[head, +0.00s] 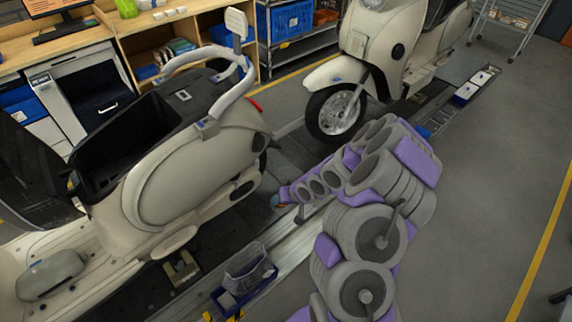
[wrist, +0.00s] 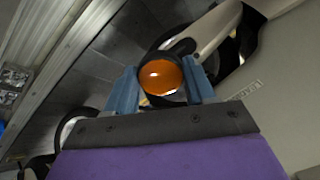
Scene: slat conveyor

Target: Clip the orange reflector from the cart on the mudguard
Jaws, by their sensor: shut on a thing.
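My gripper (wrist: 163,88) is shut on the orange reflector (wrist: 161,77), a round, glossy disc held between the two blue fingers. In the head view my gripper (head: 279,201) is low beside the rear of the near cream scooter (head: 185,185), and the reflector is too small to make out clearly. In the wrist view a dark curved part (wrist: 181,47) shows just behind the reflector, at the end of a cream piece; I cannot tell whether it is the mudguard or whether they touch. The near scooter's rear wheel is mostly hidden in the head view.
A second cream scooter (head: 395,45) stands farther along the conveyor (head: 300,222). A wheeled metal rack (head: 515,22) stands at top right. Shelves and a workbench line the back. The grey floor at right is clear.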

